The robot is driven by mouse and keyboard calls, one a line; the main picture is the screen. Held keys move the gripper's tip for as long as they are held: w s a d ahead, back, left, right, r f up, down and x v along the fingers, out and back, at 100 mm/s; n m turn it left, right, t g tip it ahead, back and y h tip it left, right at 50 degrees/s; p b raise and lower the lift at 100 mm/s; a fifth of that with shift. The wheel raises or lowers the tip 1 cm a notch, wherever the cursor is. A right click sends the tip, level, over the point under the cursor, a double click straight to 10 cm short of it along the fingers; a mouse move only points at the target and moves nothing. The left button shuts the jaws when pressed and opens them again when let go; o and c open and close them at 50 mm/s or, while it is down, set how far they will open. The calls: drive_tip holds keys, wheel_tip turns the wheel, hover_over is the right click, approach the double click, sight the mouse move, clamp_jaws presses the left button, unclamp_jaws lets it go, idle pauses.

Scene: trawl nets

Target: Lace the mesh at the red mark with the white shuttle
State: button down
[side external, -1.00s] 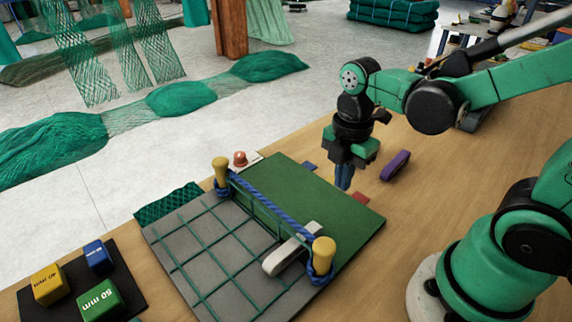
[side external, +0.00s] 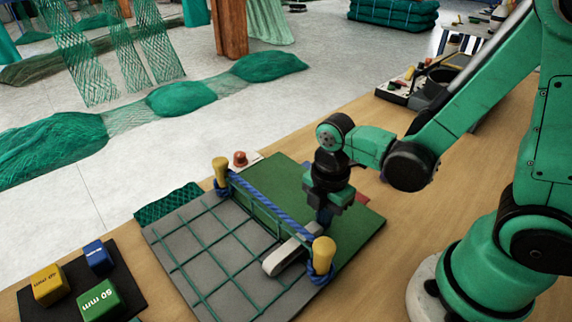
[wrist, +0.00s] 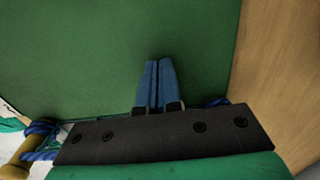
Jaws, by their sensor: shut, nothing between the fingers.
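The white shuttle (side external: 284,256) lies on the right part of the mesh (side external: 215,255), close to the near wooden post (side external: 323,250), with the blue rope across it. I can make out no red mark on the mesh. My gripper (side external: 325,220) points down over the green board (side external: 262,197), just behind the shuttle's far end. In the wrist view its blue fingers (wrist: 158,63) are together and empty above the green surface. The shuttle is not seen there.
The blue rope (side external: 265,210) runs between two posts, the far one (side external: 221,172) at left. Yellow, blue and green gauge blocks (side external: 98,298) sit on a black mat. A red-orange knob (side external: 240,158) stands behind the board. Bare table lies at right.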

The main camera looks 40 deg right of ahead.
sight(294, 247)
drive_tip(key=shift+a, duration=1.15)
drive_tip(key=d, duration=0.4)
wheel_tip(294, 247, up, 10)
wheel_tip(294, 247, down, 10)
drive_tip(key=shift+d+f, duration=0.1)
drive_tip(key=shift+a, duration=2)
